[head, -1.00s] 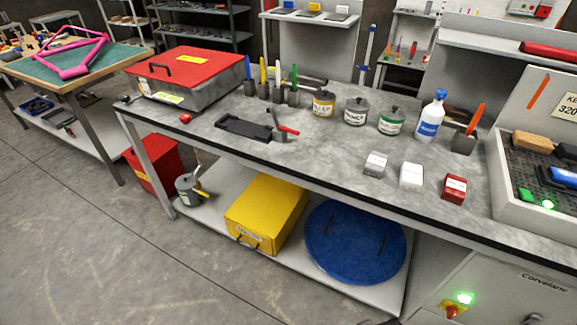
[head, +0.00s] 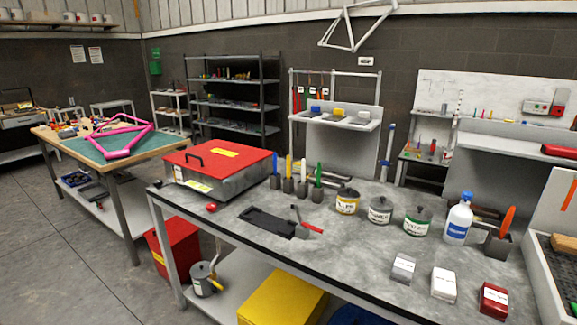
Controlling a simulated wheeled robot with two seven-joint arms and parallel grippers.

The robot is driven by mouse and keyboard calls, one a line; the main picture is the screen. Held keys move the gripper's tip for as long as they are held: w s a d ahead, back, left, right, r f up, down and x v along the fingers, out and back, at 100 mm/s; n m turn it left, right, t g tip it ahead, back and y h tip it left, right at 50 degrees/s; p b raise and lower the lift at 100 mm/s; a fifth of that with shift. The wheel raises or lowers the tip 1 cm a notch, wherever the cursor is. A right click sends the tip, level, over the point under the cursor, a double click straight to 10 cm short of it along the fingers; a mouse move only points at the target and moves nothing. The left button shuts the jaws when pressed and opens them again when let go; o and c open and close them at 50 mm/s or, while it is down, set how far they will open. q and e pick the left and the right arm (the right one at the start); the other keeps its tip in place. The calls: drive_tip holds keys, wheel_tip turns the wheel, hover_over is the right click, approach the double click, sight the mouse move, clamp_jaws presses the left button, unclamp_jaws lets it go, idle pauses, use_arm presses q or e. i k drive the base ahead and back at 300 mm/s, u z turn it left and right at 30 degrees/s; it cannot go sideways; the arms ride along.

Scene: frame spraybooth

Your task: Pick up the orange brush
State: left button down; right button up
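An orange brush (head: 508,220) stands upright, slightly tilted, in a dark holder (head: 498,243) near the right end of the grey workbench (head: 340,240). The holder hides its lower part. It is just right of a white bottle with a blue label (head: 458,220). Neither of my grippers is in the head view, and nothing is touching the brush.
Three labelled pots, one of them yellow (head: 347,200), stand left of the bottle. Several small boxes, one of them red (head: 493,300), sit in front. More upright handles (head: 289,168) stand near a red-lidded box (head: 218,162). A grey tray (head: 548,290) borders the right.

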sight(510, 215)
drive_tip(key=z, duration=1.55)
